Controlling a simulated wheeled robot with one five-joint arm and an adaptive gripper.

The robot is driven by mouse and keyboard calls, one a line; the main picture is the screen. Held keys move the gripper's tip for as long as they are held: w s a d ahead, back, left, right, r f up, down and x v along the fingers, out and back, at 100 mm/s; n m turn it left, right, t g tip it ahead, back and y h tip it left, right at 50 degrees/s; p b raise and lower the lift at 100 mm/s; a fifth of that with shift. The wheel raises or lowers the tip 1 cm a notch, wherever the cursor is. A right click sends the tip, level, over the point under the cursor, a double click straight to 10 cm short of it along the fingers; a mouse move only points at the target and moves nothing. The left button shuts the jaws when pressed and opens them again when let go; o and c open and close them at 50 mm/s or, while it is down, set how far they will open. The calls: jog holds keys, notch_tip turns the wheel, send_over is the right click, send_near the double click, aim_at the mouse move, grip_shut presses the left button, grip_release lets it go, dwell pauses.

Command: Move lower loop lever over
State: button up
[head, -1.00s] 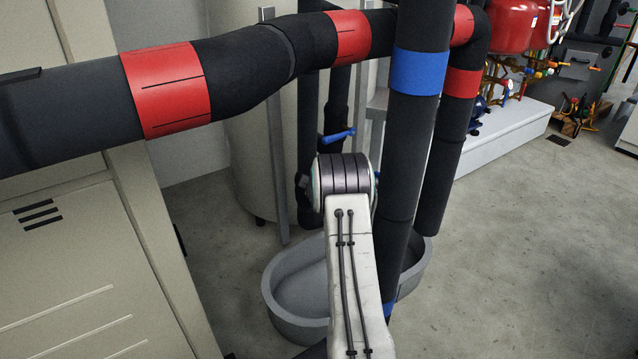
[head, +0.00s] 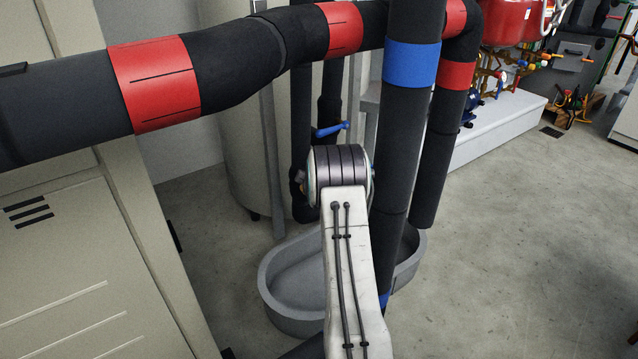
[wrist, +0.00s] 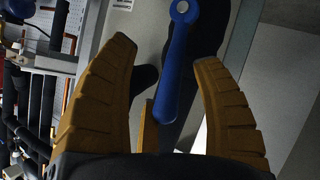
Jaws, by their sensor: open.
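A blue lever (head: 332,129) shows in the head view just above the top joint of my arm, set on a black pipe. In the wrist view the blue lever (wrist: 179,75) runs from a round pivot at the top down between the fingers. My gripper (wrist: 165,55) is open, with one ribbed orange finger on each side of the lever and a visible gap to both. The lever's lower end lies near the palm. In the head view my gripper is hidden behind my own arm.
A thick black pipe with a blue band (head: 411,64) stands right beside my arm. A red-banded pipe (head: 155,83) crosses above at the left. A grey tub (head: 290,300) sits on the floor. Open floor (head: 510,260) lies to the right.

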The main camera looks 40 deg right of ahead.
jog(key=v, duration=1.1)
jog(key=shift+s, duration=0.25)
